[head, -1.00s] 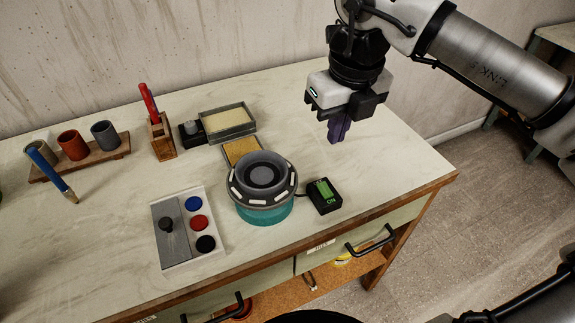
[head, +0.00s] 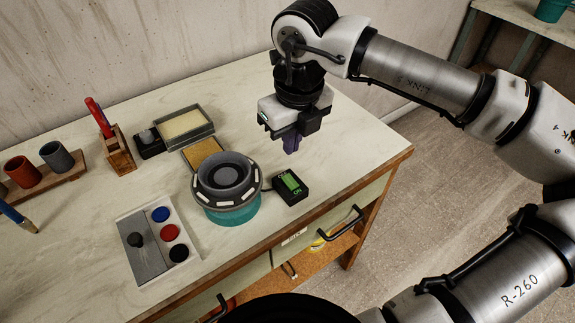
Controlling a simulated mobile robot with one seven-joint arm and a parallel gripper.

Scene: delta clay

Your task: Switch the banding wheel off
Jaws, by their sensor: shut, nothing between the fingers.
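The banding wheel (head: 226,186) stands on the table near its front edge, with a grey ringed top and a teal base. A small black switch box (head: 291,187) sits just right of it, joined by a short cable. Its green rocker shows the word ON at the near end. My gripper (head: 291,146) is shut and empty, pointing down above and behind the switch box, apart from it. Its purple fingertips show below the gripper body.
A tray with blue, red and black discs (head: 158,240) lies left of the wheel. The tabletop right of the switch box is clear.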

